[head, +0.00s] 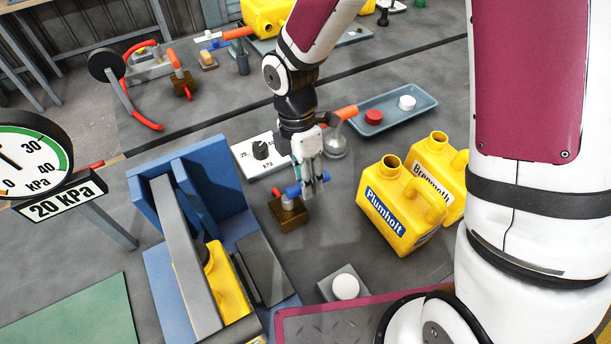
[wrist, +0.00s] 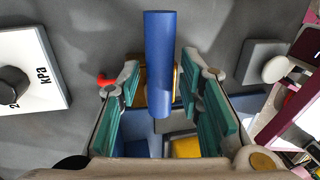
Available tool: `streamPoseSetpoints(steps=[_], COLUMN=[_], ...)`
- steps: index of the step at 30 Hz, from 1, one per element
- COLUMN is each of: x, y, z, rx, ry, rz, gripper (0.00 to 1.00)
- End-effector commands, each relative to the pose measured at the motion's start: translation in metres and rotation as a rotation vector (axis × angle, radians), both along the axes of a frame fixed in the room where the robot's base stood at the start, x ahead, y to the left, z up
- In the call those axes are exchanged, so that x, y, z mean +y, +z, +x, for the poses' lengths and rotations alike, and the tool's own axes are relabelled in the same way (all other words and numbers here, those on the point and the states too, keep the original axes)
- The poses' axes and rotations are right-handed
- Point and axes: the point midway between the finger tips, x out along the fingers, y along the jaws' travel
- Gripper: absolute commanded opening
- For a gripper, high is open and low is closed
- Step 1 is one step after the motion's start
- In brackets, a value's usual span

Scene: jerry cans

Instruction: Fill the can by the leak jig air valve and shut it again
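The air valve is a brown block (head: 288,217) with a blue lever (head: 293,191) and a small red part. My gripper (head: 316,186) is right over it, pointing down. In the wrist view the blue lever (wrist: 160,65) lies lengthwise between the teal finger pads, with a gap on each side; the gripper is open. A yellow can (head: 226,285) sits in the blue leak jig (head: 213,180), partly hidden by a grey bar (head: 181,245). The pressure gauge (head: 35,150) is cut off at the left edge, so its reading is unclear. A sign below it says 20 kPa (head: 62,199).
A white dial panel (head: 250,160) stands behind the valve. Yellow cans marked Plumholt (head: 395,205) and Brenmoth (head: 440,160) stand to the right. A tray (head: 390,112) holds red and white caps. A grey box with a white button (head: 345,287) is in front.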

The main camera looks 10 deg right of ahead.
Motion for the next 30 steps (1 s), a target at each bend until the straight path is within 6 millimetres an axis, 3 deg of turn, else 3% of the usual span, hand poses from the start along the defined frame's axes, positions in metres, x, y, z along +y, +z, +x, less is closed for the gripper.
streamPoseSetpoints(steps=[1,3,17,30], x=[0.000,0.000,-0.001,-0.005], y=[0.000,0.000,0.001,0.002], z=[0.000,0.000,-0.003,-0.019], rx=[0.000,0.000,0.000,0.001], ry=[0.000,0.000,-0.051,-0.387], rz=[0.000,0.000,0.000,0.000], gripper=[0.16,0.00,0.00,0.00])
